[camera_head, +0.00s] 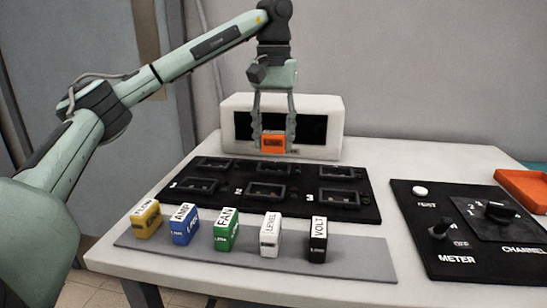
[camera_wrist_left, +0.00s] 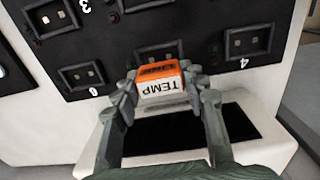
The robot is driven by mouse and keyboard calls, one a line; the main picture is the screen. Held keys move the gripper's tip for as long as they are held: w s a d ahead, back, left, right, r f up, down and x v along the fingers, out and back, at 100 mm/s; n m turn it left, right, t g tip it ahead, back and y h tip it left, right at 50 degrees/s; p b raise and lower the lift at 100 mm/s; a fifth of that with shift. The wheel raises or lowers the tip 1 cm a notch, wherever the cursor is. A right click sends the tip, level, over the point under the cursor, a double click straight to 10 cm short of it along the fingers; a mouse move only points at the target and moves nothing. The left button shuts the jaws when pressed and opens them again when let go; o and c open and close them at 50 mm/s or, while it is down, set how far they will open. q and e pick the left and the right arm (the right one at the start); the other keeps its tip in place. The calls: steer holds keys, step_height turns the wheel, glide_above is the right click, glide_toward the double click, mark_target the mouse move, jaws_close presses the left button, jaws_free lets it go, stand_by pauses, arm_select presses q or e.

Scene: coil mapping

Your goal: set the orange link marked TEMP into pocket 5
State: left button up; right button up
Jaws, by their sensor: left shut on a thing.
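The orange link marked TEMP (camera_head: 273,144) is held in my left gripper (camera_head: 273,139), above the back edge of the black pocket board (camera_head: 225,207). In the left wrist view the orange link (camera_wrist_left: 161,82) sits between the fingertips, its white TEMP label showing. Pocket 5, which I take to be the middle back pocket (camera_head: 270,169), lies just in front of and below the link in the head view and looks empty. Its number is not readable, and the link covers it in the wrist view. Pocket 6 (camera_wrist_left: 82,76) and pocket 4 (camera_wrist_left: 247,40) flank it, both empty. My right gripper is not in view.
Yellow (camera_head: 147,221), blue (camera_head: 183,225), green (camera_head: 226,231), white (camera_head: 270,236) and black (camera_head: 317,240) links stand on a grey strip (camera_head: 365,262) in front. A white housing with a dark window (camera_head: 332,145) stands behind. The meter panel (camera_head: 465,265) and an orange tray (camera_head: 524,188) are right.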

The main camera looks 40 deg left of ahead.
mark_target(273, 152)
arm_select(q)
step_height(273, 152, down, 4)
steer(key=shift+r+b, duration=0.2)
steer(key=shift+b, duration=0.1)
steer(key=shift+f, duration=0.1)
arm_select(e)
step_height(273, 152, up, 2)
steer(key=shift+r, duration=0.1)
arm_select(q)
steer(key=shift+s+f, duration=0.1)
steer(key=shift+f, duration=0.4)
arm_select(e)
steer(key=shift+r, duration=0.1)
arm_select(q)
steer(key=shift+f, duration=0.1)
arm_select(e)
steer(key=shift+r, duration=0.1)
arm_select(q)
steer(key=o, duration=1.2)
steer(key=shift+f, duration=0.2)
steer(key=shift+c, duration=0.2)
steer(key=shift+r, duration=0.25)
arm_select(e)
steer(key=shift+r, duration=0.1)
